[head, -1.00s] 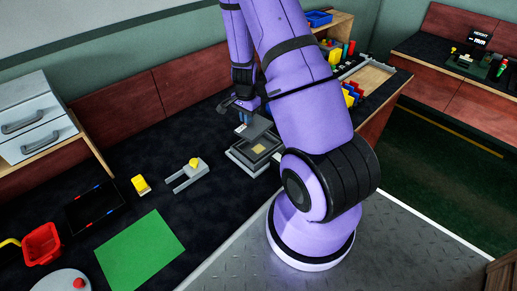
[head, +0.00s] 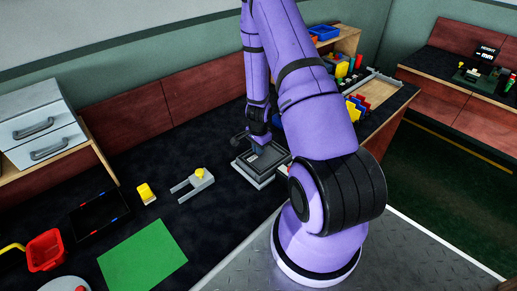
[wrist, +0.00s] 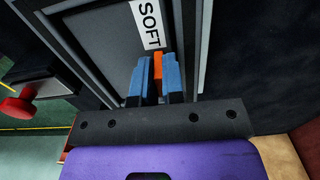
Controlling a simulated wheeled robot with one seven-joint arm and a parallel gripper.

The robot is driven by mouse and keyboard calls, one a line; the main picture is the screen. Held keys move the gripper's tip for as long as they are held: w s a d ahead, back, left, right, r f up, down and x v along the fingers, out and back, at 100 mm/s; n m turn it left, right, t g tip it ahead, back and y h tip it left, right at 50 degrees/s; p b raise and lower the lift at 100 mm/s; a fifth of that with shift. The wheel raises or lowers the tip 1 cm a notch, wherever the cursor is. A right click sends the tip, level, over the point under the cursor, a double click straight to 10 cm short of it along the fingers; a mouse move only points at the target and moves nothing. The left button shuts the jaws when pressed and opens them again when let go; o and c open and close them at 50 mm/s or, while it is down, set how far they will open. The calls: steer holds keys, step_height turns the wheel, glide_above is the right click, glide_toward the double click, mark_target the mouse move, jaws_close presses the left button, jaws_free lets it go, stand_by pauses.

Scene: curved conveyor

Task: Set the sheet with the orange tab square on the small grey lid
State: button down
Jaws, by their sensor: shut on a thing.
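The sheet is a dark grey panel (wrist: 110,50) with a white label reading SOFT (wrist: 149,24). Its orange tab (wrist: 158,66) sits between the blue fingertips of my gripper (wrist: 158,75), which is shut on it. In the head view, the sheet lies at or just above a small grey framed piece (head: 262,178), probably the grey lid. Light grey edges also run beside the sheet in the wrist view. I cannot tell whether the sheet touches the piece or sits exactly square. My gripper and arm hide part of it in the head view.
A grey forked piece with a yellow knob (head: 184,190) and a yellow block (head: 146,194) lie to the left. A black tray (head: 98,214), a green mat (head: 143,256) and a red bin (head: 45,250) are farther left. Coloured blocks (head: 358,107) stand at the right.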

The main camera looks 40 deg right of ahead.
steer(key=shift+f, duration=0.1)
steer(key=c, duration=1.2)
jaws_free()
step_height(320, 180, up, 13)
steer(key=a+r+n+t, duration=0.1)
steer(key=a+r+n, duration=0.2)
steer(key=a+r, duration=0.35)
steer(key=a+r+n+t+y, duration=0.1)
steer(key=a+r+n, duration=0.2)
steer(key=r, duration=0.6)
steer(key=a+r+n+t, duration=0.1)
steer(key=a+r+n, duration=0.2)
steer(key=a+r, duration=0.35)
steer(key=s+a+r+n, duration=0.2)
steer(key=s+r+n, duration=0.1)
steer(key=s+r, duration=0.2)
steer(key=s+a+r+n+t, duration=0.1)
steer(key=s+a+r+n, duration=0.2)
steer(key=s+r, duration=0.2)
steer(key=s+a+r+n+t+h, duration=0.1)
steer(key=s+a+r+n, duration=0.1)
steer(key=s+r, duration=0.4)
steer(key=shift+s+a+n, duration=0.15)
steer(key=shift+s+n, duration=0.25)
steer(key=shift+s, duration=0.65)
steer(key=shift+s+a+n, duration=0.15)
steer(key=shift+s+n, duration=0.25)
steer(key=shift+s, duration=0.6)
